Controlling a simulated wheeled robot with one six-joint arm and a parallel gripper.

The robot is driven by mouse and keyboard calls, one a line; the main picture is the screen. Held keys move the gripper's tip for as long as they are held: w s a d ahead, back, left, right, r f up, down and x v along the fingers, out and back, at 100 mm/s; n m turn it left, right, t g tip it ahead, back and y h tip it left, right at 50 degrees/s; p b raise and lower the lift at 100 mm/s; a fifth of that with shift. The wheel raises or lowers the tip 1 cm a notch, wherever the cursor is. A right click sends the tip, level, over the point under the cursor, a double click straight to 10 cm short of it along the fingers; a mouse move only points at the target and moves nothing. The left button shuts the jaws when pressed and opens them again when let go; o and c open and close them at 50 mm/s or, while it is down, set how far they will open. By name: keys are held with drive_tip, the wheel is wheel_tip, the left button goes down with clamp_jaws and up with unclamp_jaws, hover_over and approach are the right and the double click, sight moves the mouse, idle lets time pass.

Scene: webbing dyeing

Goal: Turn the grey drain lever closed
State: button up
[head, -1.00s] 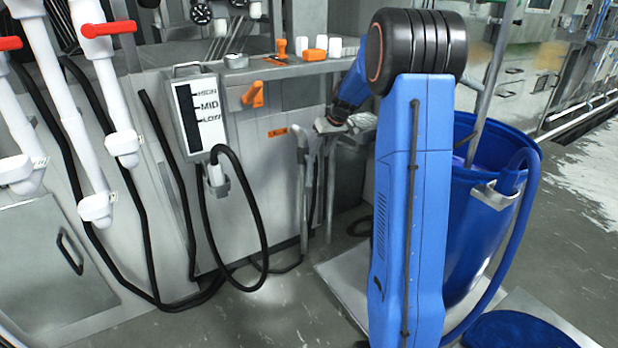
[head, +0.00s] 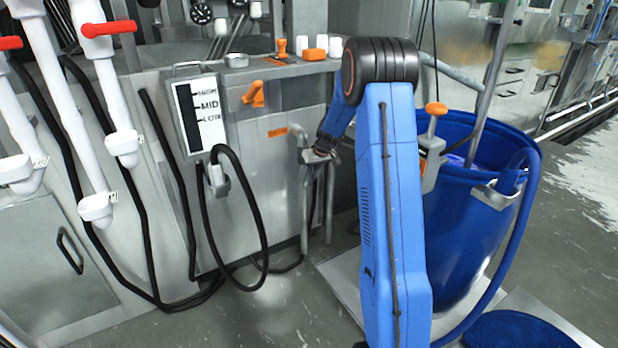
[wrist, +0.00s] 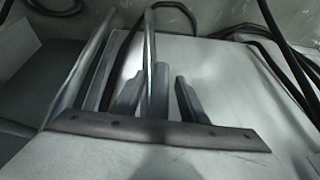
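I cannot pick out the grey drain lever with certainty. A bent grey metal pipe (head: 304,195) stands at the front of the machine in the head view. My gripper (head: 318,156) is at the top of these grey pipes, small and partly merged with them. In the wrist view my gripper (wrist: 158,98) shows two dark fingers standing apart. A thin grey pipe loop (wrist: 151,50) appears between or just beyond the fingers. I cannot tell whether they touch it.
A blue barrel (head: 462,240) stands right of my arm, with an orange-topped grey fitting (head: 436,108) at its rim. An orange lever (head: 254,95) is on the machine front. A level box (head: 200,115) and black hoses hang left. Red-handled white pipes (head: 110,28) are at far left.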

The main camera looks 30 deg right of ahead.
drive_tip(key=shift+f, duration=0.15)
clamp_jaws()
drive_tip(key=shift+a, duration=0.15)
drive_tip(key=y, duration=0.1)
drive_tip(key=a+y, duration=0.1)
drive_tip(key=y, duration=0.1)
drive_tip(key=shift+a+r+m, duration=0.2)
drive_tip(key=shift+a+m, duration=0.05)
drive_tip(key=shift+m, duration=0.05)
drive_tip(key=shift+a+r+m+y, duration=0.25)
drive_tip(key=shift+a+r+y, duration=0.35)
drive_tip(key=shift+y, duration=0.55)
drive_tip(key=shift+a+r+m+y, duration=0.3)
drive_tip(key=shift+a+r+y, duration=0.25)
drive_tip(key=shift+y, duration=0.55)
drive_tip(key=shift+a+r+m+y, duration=0.25)
drive_tip(key=shift+a+r+y, duration=0.3)
drive_tip(key=shift+y, duration=0.6)
drive_tip(key=shift+a+f+t, duration=0.1)
drive_tip(key=shift+a+t, duration=0.05)
drive_tip(key=shift+t, duration=0.15)
